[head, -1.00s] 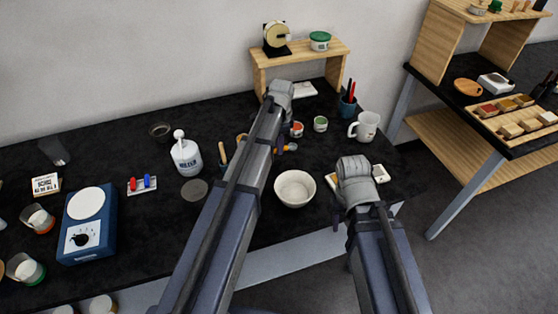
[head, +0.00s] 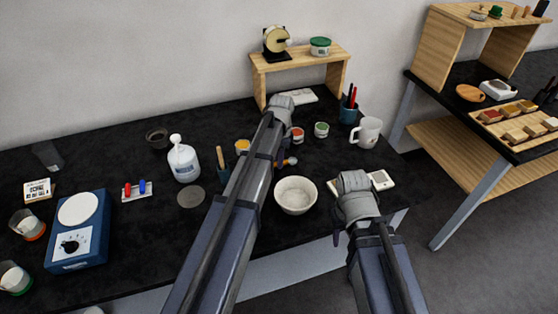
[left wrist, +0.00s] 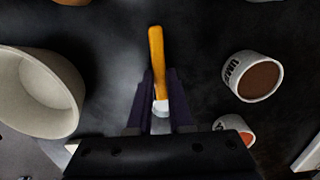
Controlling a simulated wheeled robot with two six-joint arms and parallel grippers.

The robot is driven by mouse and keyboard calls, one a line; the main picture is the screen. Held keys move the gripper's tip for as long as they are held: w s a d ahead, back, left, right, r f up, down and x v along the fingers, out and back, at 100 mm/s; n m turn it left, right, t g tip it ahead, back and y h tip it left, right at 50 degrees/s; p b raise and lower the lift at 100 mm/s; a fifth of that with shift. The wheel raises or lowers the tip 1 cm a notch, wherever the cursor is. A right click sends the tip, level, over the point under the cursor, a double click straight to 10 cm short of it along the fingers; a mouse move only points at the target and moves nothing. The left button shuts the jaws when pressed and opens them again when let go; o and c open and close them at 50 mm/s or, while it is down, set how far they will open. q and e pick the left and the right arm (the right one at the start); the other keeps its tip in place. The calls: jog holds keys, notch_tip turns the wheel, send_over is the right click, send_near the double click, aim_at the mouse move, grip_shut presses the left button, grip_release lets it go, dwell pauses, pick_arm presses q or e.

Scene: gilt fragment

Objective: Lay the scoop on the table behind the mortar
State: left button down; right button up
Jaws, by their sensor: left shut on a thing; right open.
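The scoop (head: 291,161) has an orange handle and a grey metal part. My left gripper (head: 280,160) is shut on it, between the mortar and the small jars. In the left wrist view the scoop's handle (left wrist: 157,58) points away from the fingers, and its metal part is between them, partly hidden. I cannot tell whether it touches the table. The mortar (head: 295,196) is a cream bowl just nearer than the scoop; it also shows at the left of the left wrist view (left wrist: 35,92). My right gripper (head: 340,238) is open and empty, right of the mortar at the table's front edge.
Two small jars (head: 297,135) (head: 321,130) stand just behind the scoop. A white mug (head: 367,132) and a pen cup (head: 348,110) are right of them.

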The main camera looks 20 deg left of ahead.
pick_arm(q)
jog(key=c, duration=0.8)
grip_release()
jog(key=shift+c, duration=0.2)
notch_tip(320, 180, up, 12)
jog(key=p, duration=1.3)
jog(key=s+d+n, duration=0.3)
jog(key=s+d, duration=0.3)
jog(key=s, duration=0.6)
jog(key=s+d+n, duration=0.4)
jog(key=s+d, duration=0.3)
jog(key=s, duration=0.5)
jog(key=shift+d+r+y, duration=0.15)
jog(key=shift+y, duration=0.25)
jog(key=shift+f+b, duration=1)
jog(key=shift+b, duration=0.25)
